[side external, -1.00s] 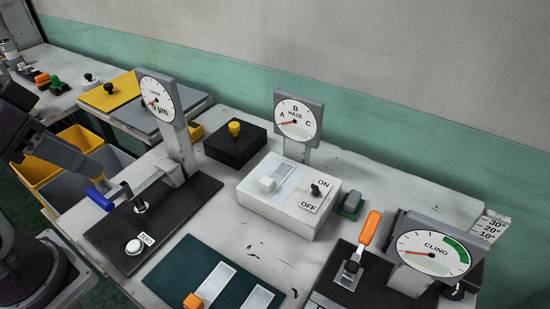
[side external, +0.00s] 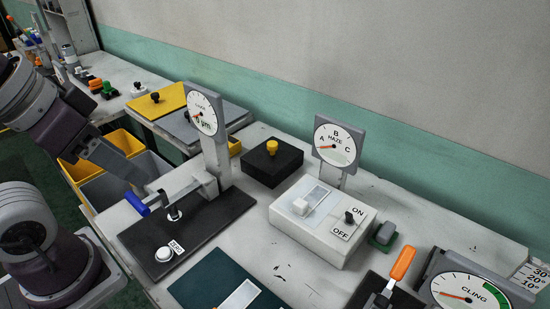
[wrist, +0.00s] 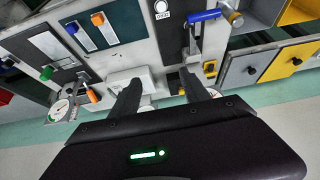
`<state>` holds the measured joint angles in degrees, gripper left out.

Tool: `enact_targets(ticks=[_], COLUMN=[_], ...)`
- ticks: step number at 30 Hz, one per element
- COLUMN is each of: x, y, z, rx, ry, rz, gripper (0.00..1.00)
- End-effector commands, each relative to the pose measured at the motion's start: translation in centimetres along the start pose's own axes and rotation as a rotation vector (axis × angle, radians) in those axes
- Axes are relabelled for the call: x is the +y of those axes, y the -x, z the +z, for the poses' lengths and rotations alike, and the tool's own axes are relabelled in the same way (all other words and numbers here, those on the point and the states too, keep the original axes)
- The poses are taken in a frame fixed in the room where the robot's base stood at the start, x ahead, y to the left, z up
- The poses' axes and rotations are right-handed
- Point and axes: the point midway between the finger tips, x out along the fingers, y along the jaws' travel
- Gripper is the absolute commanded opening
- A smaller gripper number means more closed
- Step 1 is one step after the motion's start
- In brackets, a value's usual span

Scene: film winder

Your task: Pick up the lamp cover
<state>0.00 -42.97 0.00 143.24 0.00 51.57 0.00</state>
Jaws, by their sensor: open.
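No part is labelled as the lamp cover. The white HAZE box (side external: 330,245) has an ON/OFF switch and stands below the HAZE dial (side external: 338,143). My gripper (wrist: 162,78) is open and empty in the wrist view, high above the bench. The white box (wrist: 128,78) shows partly behind its left finger.
A gauge on a post (side external: 205,113) and a blue-handled lever (side external: 138,204) stand on a black base at left. The CLING dial (side external: 470,294) and an orange handle (side external: 403,262) are at right. Yellow and grey bins (side external: 108,190) are below left.

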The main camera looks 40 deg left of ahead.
Motion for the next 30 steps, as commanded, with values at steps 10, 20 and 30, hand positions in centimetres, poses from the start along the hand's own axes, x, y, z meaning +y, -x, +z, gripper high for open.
enact_targets(ticks=[10,20,30], x=[0.0,-1.1,-3.4], y=[2.8,4.6,-3.3], z=[-1.7,-16.1,-29.9], rx=[0.008,-0.078,-0.161], ry=[0.0,0.084,0.162], rz=[0.0,0.009,-0.026], gripper=[0.54,0.54,0.54])
